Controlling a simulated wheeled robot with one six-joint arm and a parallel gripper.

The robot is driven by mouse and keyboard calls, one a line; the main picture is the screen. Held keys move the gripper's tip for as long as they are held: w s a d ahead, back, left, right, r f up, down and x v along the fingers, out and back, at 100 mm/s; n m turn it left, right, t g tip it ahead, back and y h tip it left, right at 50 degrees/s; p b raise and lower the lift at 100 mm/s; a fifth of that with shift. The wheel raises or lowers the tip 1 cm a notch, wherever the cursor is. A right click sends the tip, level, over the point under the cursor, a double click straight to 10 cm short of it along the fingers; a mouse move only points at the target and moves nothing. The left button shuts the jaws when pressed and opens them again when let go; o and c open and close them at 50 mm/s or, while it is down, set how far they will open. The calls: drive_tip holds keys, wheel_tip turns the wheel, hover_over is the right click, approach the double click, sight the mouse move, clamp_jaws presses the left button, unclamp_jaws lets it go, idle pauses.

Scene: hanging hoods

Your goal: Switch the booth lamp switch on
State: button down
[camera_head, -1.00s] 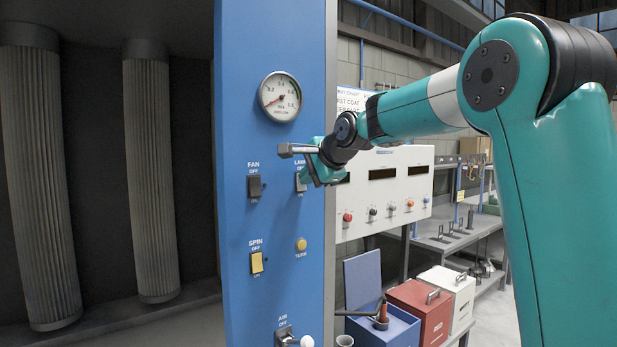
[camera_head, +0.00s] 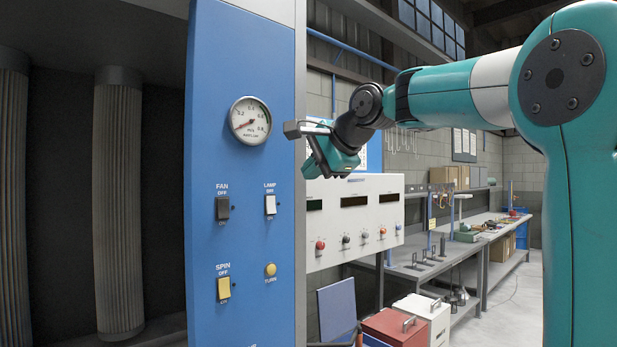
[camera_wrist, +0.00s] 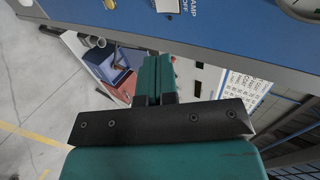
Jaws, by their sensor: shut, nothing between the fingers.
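The lamp switch (camera_head: 270,204) is a small white rocker in a dark frame, under the label LAMP and OFF, on the right part of the blue panel (camera_head: 240,55). In the wrist view the switch (camera_wrist: 167,5) shows at the top edge, partly cut off. Which way its rocker is tipped is too small to tell. My gripper (camera_head: 311,171) is shut and empty, up and to the right of the switch, apart from it. In the wrist view its teal fingers (camera_wrist: 156,66) lie together, below the switch in the picture.
The fan switch (camera_head: 223,208) is left of the lamp switch. The yellow spin switch (camera_head: 224,288) and round turn button (camera_head: 270,269) are below. A gauge (camera_head: 249,121) is above. A white control box (camera_head: 354,217) with several knobs stands behind, right of the panel.

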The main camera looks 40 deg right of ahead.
sight(271, 205)
drive_tip(key=g, duration=0.1)
drive_tip(key=w+g, duration=0.1)
drive_tip(key=shift+f+g+b, duration=0.25)
drive_tip(key=shift+g+b, duration=0.05)
drive_tip(key=shift+g, duration=0.1)
idle(0.3)
drive_tip(key=x, duration=0.4)
drive_tip(key=w+r+p+x, duration=0.1)
drive_tip(key=x, duration=0.3)
drive_tip(key=p+x, duration=0.1)
drive_tip(key=x, duration=0.3)
drive_tip(key=shift+w+r, duration=0.2)
drive_tip(key=shift+w, duration=0.15)
drive_tip(key=shift+w+f, duration=0.2)
drive_tip(key=shift+w, duration=0.3)
